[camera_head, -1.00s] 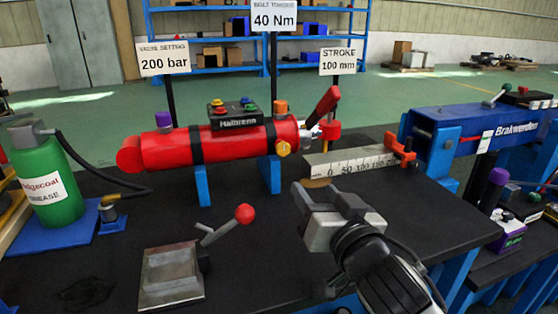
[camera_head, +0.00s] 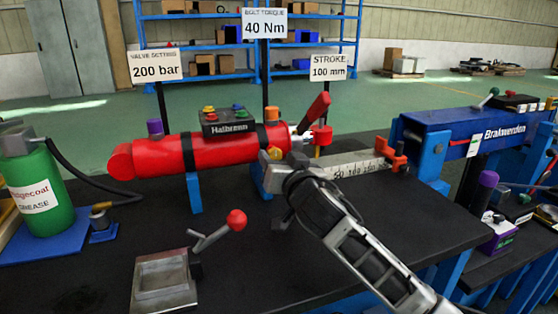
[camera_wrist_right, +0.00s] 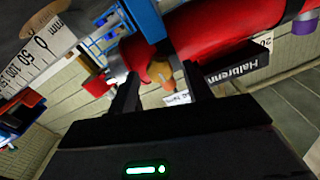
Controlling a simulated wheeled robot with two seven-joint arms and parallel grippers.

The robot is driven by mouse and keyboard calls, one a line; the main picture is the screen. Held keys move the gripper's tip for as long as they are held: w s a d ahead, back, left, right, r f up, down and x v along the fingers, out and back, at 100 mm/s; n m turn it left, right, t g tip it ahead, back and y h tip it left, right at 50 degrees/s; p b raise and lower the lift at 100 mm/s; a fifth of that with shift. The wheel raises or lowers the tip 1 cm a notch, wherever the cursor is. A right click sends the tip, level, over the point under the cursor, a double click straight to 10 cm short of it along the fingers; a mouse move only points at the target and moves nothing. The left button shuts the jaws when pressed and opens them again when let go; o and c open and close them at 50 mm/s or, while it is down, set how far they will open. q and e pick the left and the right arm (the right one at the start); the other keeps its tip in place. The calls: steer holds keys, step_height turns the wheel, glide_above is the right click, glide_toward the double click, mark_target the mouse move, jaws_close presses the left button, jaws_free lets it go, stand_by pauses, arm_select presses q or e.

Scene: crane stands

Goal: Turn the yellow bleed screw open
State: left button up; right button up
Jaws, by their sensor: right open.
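The yellow bleed screw (camera_head: 276,153) sits low on the right end of the red cylinder (camera_head: 222,148), partly hidden by my right gripper in the head view. My right gripper (camera_head: 284,168) is open, with its fingers right by the screw. In the right wrist view the yellow screw (camera_wrist_right: 159,70) shows between the two open fingers (camera_wrist_right: 160,92), ahead of the palm. I cannot tell whether either finger touches it. My left gripper is not in view.
A ruler block (camera_head: 350,164) and an orange clamp (camera_head: 391,152) lie right of the cylinder. A red lever (camera_head: 315,112) rises from its end. A metal plate with a red-knobbed lever (camera_head: 236,220) stands in front. A green grease bottle (camera_head: 35,190) stands left.

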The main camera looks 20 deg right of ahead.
steer(key=shift+w, duration=0.15)
steer(key=c, duration=1)
